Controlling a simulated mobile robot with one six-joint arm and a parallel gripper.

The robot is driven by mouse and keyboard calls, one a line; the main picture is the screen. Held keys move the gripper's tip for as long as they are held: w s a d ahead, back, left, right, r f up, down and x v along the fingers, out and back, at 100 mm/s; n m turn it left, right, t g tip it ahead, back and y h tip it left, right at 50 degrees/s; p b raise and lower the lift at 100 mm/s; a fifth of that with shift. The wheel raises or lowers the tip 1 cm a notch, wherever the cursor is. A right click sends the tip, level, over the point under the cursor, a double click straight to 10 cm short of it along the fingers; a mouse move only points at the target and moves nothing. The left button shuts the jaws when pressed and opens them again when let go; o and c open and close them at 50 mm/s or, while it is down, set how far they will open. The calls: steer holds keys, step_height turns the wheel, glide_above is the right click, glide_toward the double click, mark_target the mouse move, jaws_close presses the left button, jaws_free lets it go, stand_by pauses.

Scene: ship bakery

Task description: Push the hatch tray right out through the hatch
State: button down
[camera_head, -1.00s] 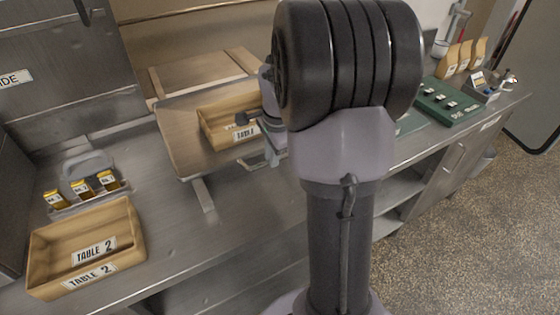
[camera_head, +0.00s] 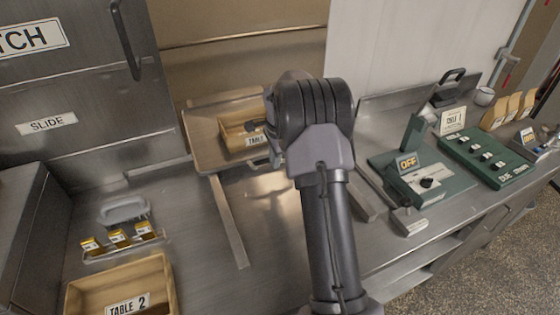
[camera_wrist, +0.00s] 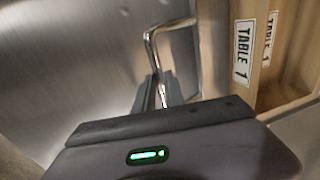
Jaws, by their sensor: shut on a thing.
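The hatch tray (camera_head: 205,150) is a flat, light brown tray on rails, at the hatch opening in the head view. A small wooden box marked TABLE 1 (camera_head: 232,134) sits on it; this box also shows at the right of the wrist view (camera_wrist: 286,60). My gripper (camera_wrist: 157,92) is shut on the tray's bent metal handle (camera_wrist: 152,50) in the wrist view. In the head view my arm hides the gripper and the tray's right part. The tray's far part reaches into the hatch opening (camera_head: 240,60).
A sliding hatch panel (camera_head: 90,95) stands left of the opening. A rail (camera_head: 228,220) runs toward me on the steel counter. Green devices (camera_head: 425,180) stand right.

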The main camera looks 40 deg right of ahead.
steer(key=w+p, duration=0.1)
steer(key=w, duration=0.1)
steer(key=w+d, duration=0.1)
steer(key=w, duration=0.1)
steer(key=shift+w+r+p, duration=0.1)
steer(key=shift+p, duration=0.3)
steer(key=c, duration=1.4)
jaws_free()
steer(key=shift+w, duration=0.2)
steer(key=shift+s, duration=0.1)
steer(key=s+r+p, duration=0.3)
steer(key=r+p, duration=0.1)
steer(key=r, duration=1.3)
steer(key=shift+a, duration=0.35)
steer(key=shift+s, duration=0.1)
